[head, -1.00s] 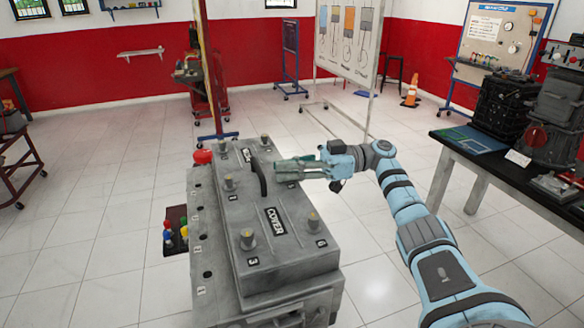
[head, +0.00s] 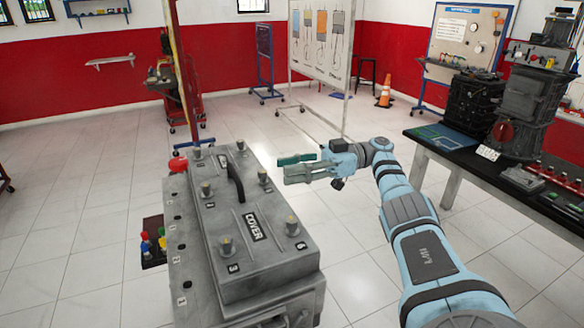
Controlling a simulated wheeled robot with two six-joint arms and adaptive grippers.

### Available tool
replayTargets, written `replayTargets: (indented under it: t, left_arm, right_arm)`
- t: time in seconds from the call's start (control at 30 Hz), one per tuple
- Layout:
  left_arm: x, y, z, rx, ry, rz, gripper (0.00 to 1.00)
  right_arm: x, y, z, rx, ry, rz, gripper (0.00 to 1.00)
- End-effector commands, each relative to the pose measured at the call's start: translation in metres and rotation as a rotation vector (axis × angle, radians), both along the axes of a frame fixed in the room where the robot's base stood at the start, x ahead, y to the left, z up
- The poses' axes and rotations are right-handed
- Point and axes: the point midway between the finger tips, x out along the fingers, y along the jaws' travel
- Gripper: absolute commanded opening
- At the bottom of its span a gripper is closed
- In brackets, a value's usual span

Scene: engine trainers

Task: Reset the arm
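My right gripper (head: 298,168) reaches in from the right on my light-blue arm. Its two greenish-grey fingers point left, with a gap between them, and nothing is held. It is in the air just right of the grey engine trainer (head: 190,255), apart from it. The trainer's cover (head: 258,265) lies on top, with a black handle (head: 236,182), several bolts and a "COVER" label. My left gripper is not in view.
A dark table (head: 465,165) with engine parts stands on the right. A whiteboard (head: 325,55) on a stand is behind the gripper. A small tray with coloured items (head: 153,245) is left of the trainer. The tiled floor between is clear.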

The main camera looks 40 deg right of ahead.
Motion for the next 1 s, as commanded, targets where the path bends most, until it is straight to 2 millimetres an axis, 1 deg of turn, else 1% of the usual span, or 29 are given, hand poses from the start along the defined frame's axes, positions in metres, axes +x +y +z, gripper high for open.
replayTargets:
  t: [0.03, 0.17, 0.73, 0.87, 0.97, 1.0]
  left_arm:
    - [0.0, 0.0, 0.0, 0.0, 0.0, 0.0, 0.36]
    - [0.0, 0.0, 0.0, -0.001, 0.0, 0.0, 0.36]
    - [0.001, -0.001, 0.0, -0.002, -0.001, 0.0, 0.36]
    - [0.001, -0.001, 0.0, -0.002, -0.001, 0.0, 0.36]
    - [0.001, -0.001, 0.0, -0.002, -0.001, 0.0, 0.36]
    - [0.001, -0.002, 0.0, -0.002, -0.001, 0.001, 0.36]
  right_arm:
    - [-0.002, -0.004, 0.001, 0.003, 0.0, -0.001, 0.36]
    - [-0.005, -0.007, 0.0, 0.004, 0.0, 0.005, 0.36]
    - [-0.004, -0.006, 0.0, 0.001, 0.0, 0.005, 0.36]
    - [0.002, 0.004, -0.002, -0.005, 0.002, 0.003, 0.36]
    - [0.007, 0.019, -0.001, 0.001, 0.002, 0.009, 0.36]
    - [0.012, 0.027, -0.001, 0.001, 0.001, 0.009, 0.36]
